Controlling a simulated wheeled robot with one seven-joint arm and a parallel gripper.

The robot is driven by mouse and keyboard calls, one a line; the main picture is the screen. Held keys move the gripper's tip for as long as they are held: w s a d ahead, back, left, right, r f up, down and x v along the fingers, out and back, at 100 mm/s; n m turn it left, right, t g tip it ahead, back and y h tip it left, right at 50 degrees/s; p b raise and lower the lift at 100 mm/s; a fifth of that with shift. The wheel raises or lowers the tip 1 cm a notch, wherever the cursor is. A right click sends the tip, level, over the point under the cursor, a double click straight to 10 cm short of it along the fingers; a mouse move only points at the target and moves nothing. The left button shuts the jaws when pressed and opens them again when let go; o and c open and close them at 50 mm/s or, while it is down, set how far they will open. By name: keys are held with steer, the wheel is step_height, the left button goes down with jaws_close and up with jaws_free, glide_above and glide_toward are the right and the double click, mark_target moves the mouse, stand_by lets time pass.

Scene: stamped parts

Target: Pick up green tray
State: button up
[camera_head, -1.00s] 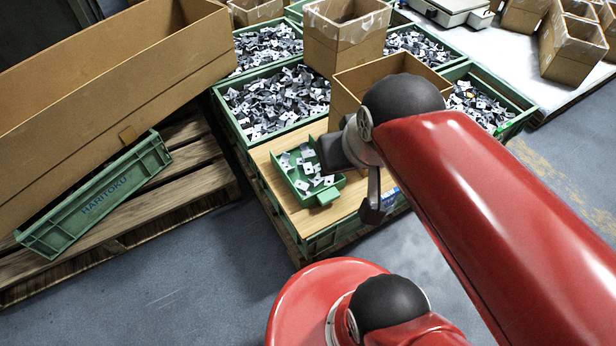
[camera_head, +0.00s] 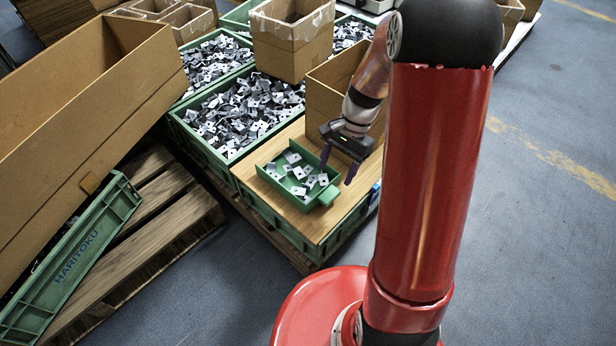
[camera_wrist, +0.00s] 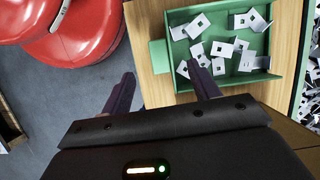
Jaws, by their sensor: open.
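The green tray (camera_head: 284,186) is a small open box with a handle tab (camera_head: 328,196) on its near right side. It holds several grey stamped parts (camera_head: 300,176) and sits on a wooden board (camera_head: 255,166). My gripper (camera_head: 337,172) is open and empty, pointing down just above the tray's handle end. In the wrist view, the tray (camera_wrist: 288,40) lies at the upper right with its tab (camera_wrist: 159,56) towards the left. The gripper fingers (camera_wrist: 160,90) show below the tab, apart from each other; one overlaps the tray's lower edge in the picture. Contact cannot be told.
Large green crates full of parts (camera_head: 240,110) stand behind the board. A brown cardboard box (camera_head: 325,95) stands close behind my gripper, and another (camera_head: 293,45) farther back. A long cardboard box (camera_head: 80,110) and a pallet (camera_head: 120,270) lie left. The floor in front is clear.

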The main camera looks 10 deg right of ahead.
mark_target(328, 194)
step_height(328, 194, down, 2)
steer(key=shift+m, duration=0.3)
steer(key=b+x, duration=0.1)
steer(key=x, duration=0.6)
steer(key=shift+f, duration=0.15)
steer(key=c, duration=1.1)
steer(key=shift+c, duration=0.9)
